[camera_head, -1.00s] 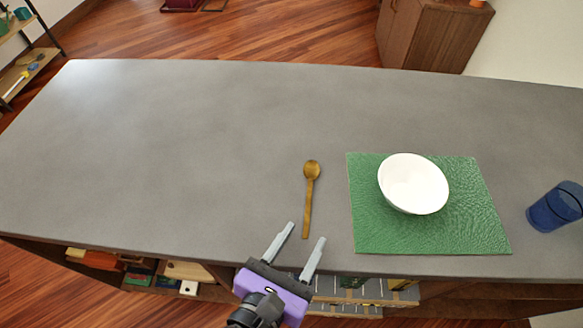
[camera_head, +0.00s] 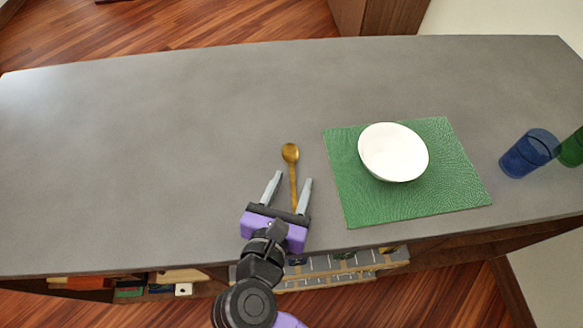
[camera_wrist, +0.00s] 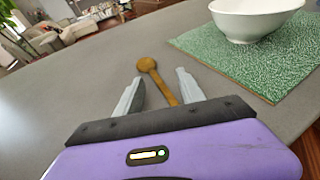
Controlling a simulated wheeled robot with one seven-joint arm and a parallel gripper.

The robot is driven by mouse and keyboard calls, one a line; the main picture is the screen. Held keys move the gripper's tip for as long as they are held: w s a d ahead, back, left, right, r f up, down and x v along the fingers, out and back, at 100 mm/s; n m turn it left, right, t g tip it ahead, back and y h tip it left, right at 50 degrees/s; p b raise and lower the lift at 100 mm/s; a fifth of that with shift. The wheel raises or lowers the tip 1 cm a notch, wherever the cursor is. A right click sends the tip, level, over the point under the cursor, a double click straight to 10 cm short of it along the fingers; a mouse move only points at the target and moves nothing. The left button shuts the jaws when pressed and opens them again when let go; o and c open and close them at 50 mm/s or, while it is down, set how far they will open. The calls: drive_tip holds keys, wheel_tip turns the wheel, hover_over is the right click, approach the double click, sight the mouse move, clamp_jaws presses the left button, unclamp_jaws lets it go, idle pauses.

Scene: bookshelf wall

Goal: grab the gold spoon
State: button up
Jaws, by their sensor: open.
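The gold spoon (camera_head: 291,155) lies on the grey counter, bowl end away from me and handle toward me. My gripper (camera_head: 290,178) is open, with its two grey fingers on either side of the spoon's handle as seen from the head view. In the wrist view the spoon (camera_wrist: 148,66) shows between the open fingers (camera_wrist: 158,84), its bowl beyond the fingertips. The near end of the handle is hidden by my gripper. I cannot tell the exact height of the fingers above the counter.
A white bowl (camera_head: 393,153) sits on a green mat (camera_head: 440,196) right of the spoon. A blue cup (camera_head: 528,153) and a green cup (camera_head: 573,150) stand farther right. The grey counter (camera_head: 150,150) is clear to the left. Shelves are under its front edge.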

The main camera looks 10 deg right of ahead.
clamp_jaws()
drive_tip(key=shift+r, duration=0.1)
idle(0.4)
